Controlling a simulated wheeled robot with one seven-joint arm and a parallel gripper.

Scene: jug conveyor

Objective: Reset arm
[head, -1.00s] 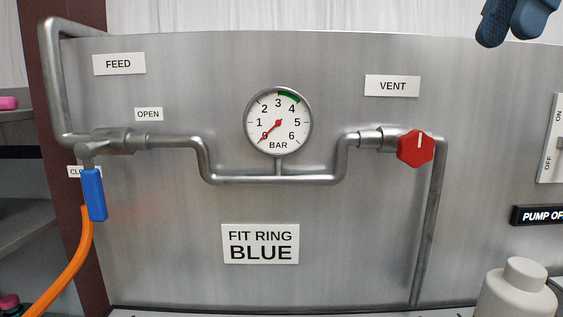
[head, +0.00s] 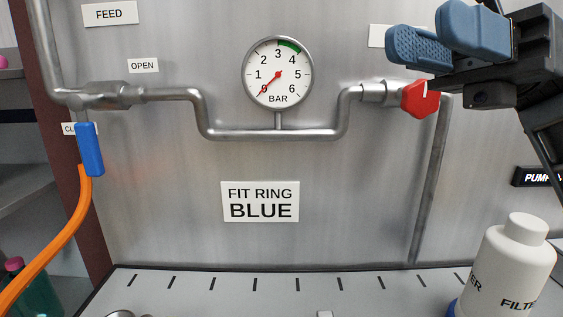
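My gripper (head: 436,36) is at the upper right in the head view, with two blue padded fingers pointing left. The fingers overlap in this view, so I cannot tell the gap between them. No object shows in them. They are in front of the panel, above the red vent knob (head: 420,99) in the picture, and partly cover the vent label (head: 376,37). My dark wrist hides part of the panel on the right.
The steel panel holds a gauge (head: 278,72) with its needle at 0. A blue-handled feed valve (head: 90,149) has its handle hanging down, above an orange hose (head: 68,236). A white filter bottle (head: 508,270) stands on the marked counter (head: 215,286), lower right.

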